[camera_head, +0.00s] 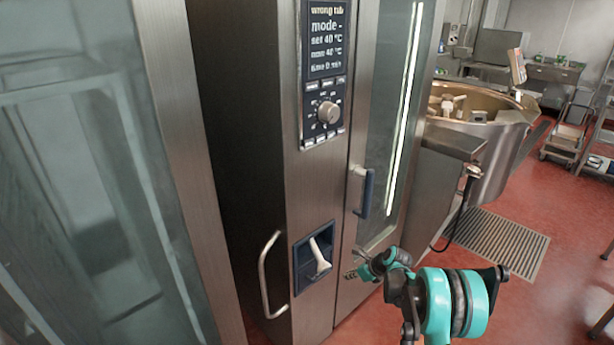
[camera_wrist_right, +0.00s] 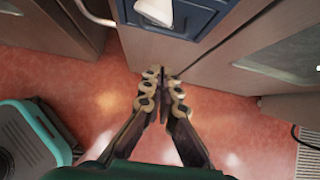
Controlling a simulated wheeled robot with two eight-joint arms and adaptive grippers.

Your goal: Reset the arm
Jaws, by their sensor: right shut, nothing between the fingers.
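My right arm, teal and dark grey, comes in at the bottom right of the head view. Its gripper (camera_head: 352,275) points left, in front of the lower part of a tall steel cabinet (camera_head: 265,150). In the right wrist view the gripper (camera_wrist_right: 162,73) has its fingertips together with nothing between them. It is below and near a blue recessed panel (camera_wrist_right: 205,14) with a white lever (camera_wrist_right: 155,10), and does not hold either. The same blue panel (camera_head: 302,270) and white lever (camera_head: 319,255) show in the head view. My left gripper is not in view.
The cabinet has a control panel (camera_head: 328,60), a blue door handle (camera_head: 366,190) and a curved steel handle (camera_head: 265,275). A large kettle (camera_head: 500,140) stands at the back right. Red floor (camera_head: 560,270) with a drain grate (camera_head: 500,243) is open at right.

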